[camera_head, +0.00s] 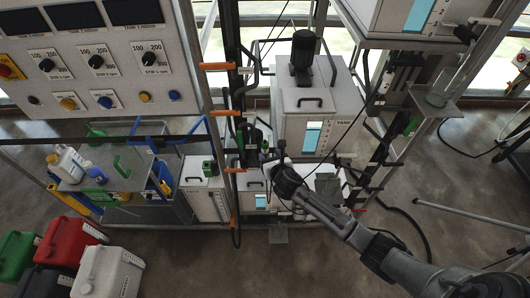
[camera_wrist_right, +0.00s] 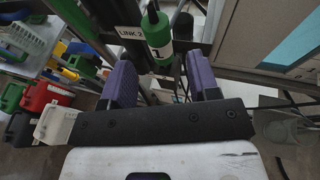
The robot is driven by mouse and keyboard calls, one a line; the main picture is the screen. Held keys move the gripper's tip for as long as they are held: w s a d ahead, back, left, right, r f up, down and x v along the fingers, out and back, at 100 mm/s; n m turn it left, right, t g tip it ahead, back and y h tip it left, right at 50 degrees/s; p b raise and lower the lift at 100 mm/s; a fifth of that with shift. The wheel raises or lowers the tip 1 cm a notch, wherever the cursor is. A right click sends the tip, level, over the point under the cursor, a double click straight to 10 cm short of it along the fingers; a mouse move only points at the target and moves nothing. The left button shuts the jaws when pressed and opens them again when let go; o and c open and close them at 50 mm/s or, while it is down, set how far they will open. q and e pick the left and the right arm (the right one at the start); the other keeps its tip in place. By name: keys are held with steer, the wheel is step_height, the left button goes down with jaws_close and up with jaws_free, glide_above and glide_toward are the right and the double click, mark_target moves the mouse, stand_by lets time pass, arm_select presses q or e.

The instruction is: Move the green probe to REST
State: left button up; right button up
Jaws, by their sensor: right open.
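A green cylinder with a white band marked 1 (camera_wrist_right: 157,35), seemingly the green probe, shows at the top of the right wrist view. A black stem rises from its top. My right gripper (camera_wrist_right: 160,78) has two purple fingers spread wide apart. The green cylinder appears between and beyond the fingertips, and nothing is clamped. In the head view my right gripper (camera_head: 267,157) is at the tall frame in the middle, with its fingers too small to make out. I cannot read a REST label in either view. My left gripper is not in view.
A LINK 2 label (camera_wrist_right: 131,33) is beside the green cylinder. A tank (camera_head: 300,105) stands behind my right gripper, with frame posts and dark hoses around. A control panel (camera_head: 100,65) fills the upper left. Green, red, black and white canisters (camera_head: 73,240) stand lower left.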

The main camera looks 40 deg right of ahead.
mark_target(266, 150)
steer(key=b+x, duration=0.1)
steer(key=x, duration=0.2)
steer(key=shift+w+f, duration=0.1)
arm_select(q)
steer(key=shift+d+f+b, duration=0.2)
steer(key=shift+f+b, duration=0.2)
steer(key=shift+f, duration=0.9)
arm_select(e)
steer(key=shift+x, duration=1.1)
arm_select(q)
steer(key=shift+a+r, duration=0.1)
arm_select(e)
steer(key=shift+p, duration=0.35)
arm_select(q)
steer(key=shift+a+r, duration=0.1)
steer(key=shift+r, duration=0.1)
arm_select(e)
steer(key=c, duration=1)
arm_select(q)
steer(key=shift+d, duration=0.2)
arm_select(e)
jaws_close()
